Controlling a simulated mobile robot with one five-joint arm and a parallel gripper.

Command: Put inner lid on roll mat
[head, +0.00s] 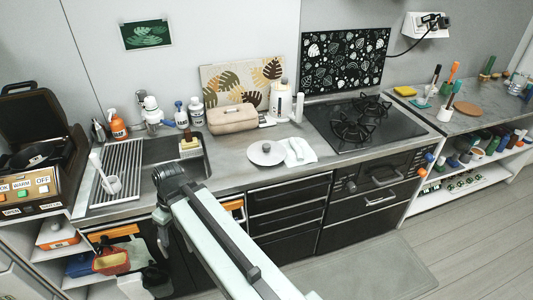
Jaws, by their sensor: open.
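A round pale lid (262,158) with a small knob lies flat on the grey counter, right of the sink; I take it as the inner lid. A striped roll mat (124,158) lies over the left part of the sink, with a small white cup (113,184) on it. My gripper (171,176) is at the end of my arm, near the counter's front edge below the sink in the picture. It is open, and I see nothing in it. It is left of the lid and right of the mat, apart from both. My arm hides part of the counter edge.
A folded white cloth (299,156) with a green item lies right beside the lid. A beige case (232,118) and several bottles stand at the back. A black gas stove (395,126) is to the right. Bare counter (225,164) lies between sink and lid.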

